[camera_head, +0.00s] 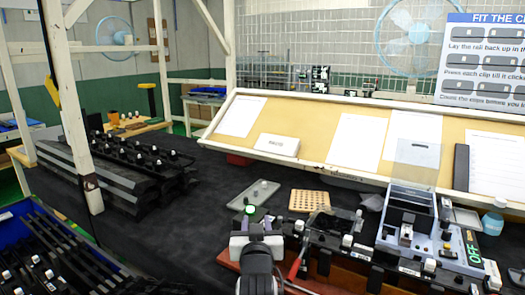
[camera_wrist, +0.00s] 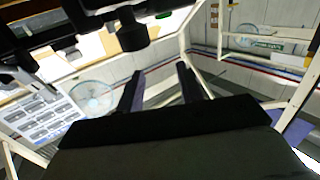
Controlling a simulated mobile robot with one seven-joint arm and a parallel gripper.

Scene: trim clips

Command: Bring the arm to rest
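My arm (camera_head: 258,265) rises at the bottom centre of the head view, at the near edge of the dark workbench. The head view does not clearly show its fingertips. In the wrist view my gripper (camera_wrist: 160,76) shows two dark fingers standing apart, with only the far wall and room frame between them. Nothing is held. The wrist picture looks upside down. A dark rail with fittings (camera_wrist: 132,32) crosses its upper left, close to the camera.
A rail with white clips (camera_head: 347,241) runs right of my arm, beside a grey box fixture (camera_head: 408,218). A grey tray (camera_head: 254,194) and a wooden holed block (camera_head: 309,200) lie behind. Stacked rails (camera_head: 125,165) fill the left; dark bench between is clear. A blue bin (camera_head: 50,250) stands nearer.

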